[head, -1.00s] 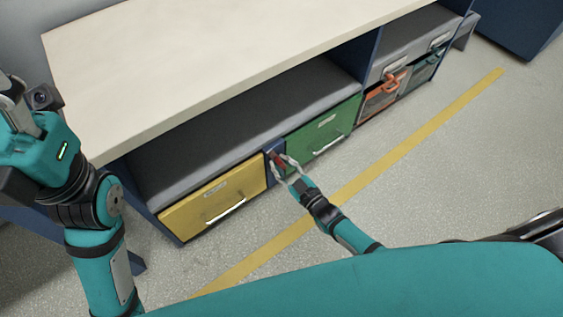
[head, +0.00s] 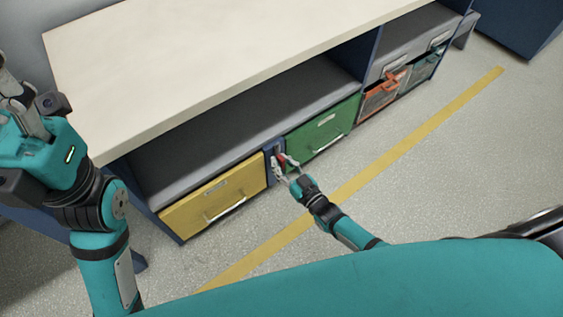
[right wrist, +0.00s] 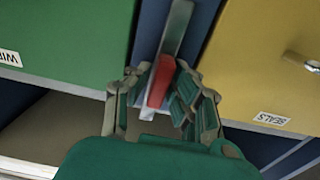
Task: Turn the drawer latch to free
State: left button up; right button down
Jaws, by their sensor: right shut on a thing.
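The drawer latch has a red handle (head: 282,160) on the narrow blue post between the yellow drawer (head: 212,195) and the green drawer (head: 322,132). In the right wrist view the red handle (right wrist: 161,82) lies nearly in line with a grey bar (right wrist: 178,28) on the post. My right gripper (head: 279,165) is shut on the latch, with a finger on each side of the handle in the right wrist view (right wrist: 158,88). Both drawers look closed. My left gripper (head: 14,98) is raised at the left edge, partly cut off, away from the latch.
A pale worktop (head: 200,60) lies above an open grey shelf (head: 245,115). Orange (head: 382,95) and teal (head: 425,66) bins stand at the right of the unit. A yellow line (head: 400,147) crosses the clear floor in front.

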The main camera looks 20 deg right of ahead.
jog(key=c, duration=1.3)
grip_release()
jog(key=v, duration=1.2)
